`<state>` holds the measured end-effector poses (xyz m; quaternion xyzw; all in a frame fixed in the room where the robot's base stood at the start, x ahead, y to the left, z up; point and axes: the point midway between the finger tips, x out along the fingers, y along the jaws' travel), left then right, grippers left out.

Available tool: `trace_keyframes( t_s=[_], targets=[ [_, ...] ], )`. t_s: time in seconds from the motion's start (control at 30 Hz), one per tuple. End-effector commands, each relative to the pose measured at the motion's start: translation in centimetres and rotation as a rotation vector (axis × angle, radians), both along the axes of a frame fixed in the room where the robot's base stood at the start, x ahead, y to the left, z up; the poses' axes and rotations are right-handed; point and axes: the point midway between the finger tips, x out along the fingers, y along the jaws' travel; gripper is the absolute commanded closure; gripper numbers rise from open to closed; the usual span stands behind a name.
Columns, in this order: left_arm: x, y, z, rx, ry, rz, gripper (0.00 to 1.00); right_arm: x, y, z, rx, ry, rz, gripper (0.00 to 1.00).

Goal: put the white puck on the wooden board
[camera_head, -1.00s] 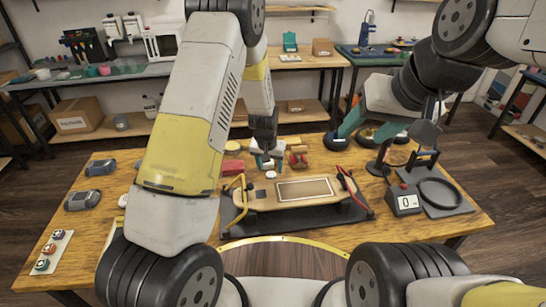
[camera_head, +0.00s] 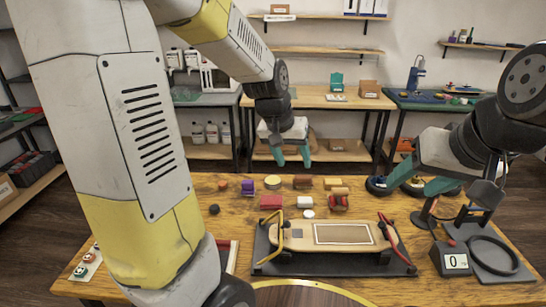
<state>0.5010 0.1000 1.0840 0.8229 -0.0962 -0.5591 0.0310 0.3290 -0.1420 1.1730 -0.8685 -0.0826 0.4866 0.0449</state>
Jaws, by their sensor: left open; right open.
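The white puck (camera_head: 308,214) is a small flat disc lying on the wooden table, just behind the black mat under the board. The wooden board (camera_head: 343,234) is a skateboard deck with a white-outlined rectangle and a small grey square. It lies flat between a yellow clamp at its left end and a red clamp at its right end. My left gripper (camera_head: 292,156) is open and empty, raised above and behind the puck, teal fingers pointing down. My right gripper (camera_head: 420,180) is open and empty, low over the table's right rear.
A white block (camera_head: 305,202), red block (camera_head: 271,202), yellow disc (camera_head: 273,181) and purple block (camera_head: 247,187) stand near the puck. The black mat (camera_head: 300,268) surrounds the board.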

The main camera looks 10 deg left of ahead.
Motion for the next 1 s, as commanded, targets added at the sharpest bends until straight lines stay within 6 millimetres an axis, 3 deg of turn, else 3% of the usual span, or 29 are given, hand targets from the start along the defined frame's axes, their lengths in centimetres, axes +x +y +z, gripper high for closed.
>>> trace_keyframes(
  t_s=[0.03,0.1,0.23,0.4,0.53,0.57,0.67,0.77,1.0],
  targets=[
    [-1.8,0.8,2.0,-0.015,-0.025,0.009,0.44,0.0,0.0,0.0,0.0,0.0,0.0,0.44],
    [-4.3,1.5,4.1,-0.028,-0.049,0.016,0.44,0.0,0.0,0.0,0.0,0.0,0.0,0.44],
    [-9.2,2.8,6.9,-0.038,-0.094,0.027,0.44,0.0,0.0,0.0,0.0,0.0,0.0,0.44],
    [-14.4,3.8,8.5,-0.031,-0.142,0.041,0.44,0.0,0.0,0.0,0.0,0.0,0.0,0.44],
    [-16.6,4.1,8.8,-0.022,-0.162,0.05,0.44,0.0,0.0,0.0,0.0,0.0,0.0,0.44],
    [-16.8,4.2,8.8,-0.021,-0.164,0.049,0.39,0.0,0.0,0.0,0.0,0.0,0.0,0.44],
    [-16.9,4.2,8.7,-0.019,-0.16,0.049,0.39,0.0,0.0,0.0,0.0,0.0,0.0,0.44],
    [-15.3,4.0,8.4,-0.02,-0.142,0.045,0.39,0.0,0.0,0.0,0.0,0.0,0.0,0.44],
    [-7.2,2.6,5.3,-0.014,-0.07,0.027,0.39,0.0,0.0,0.0,0.0,0.0,0.0,0.44]
  ],
)
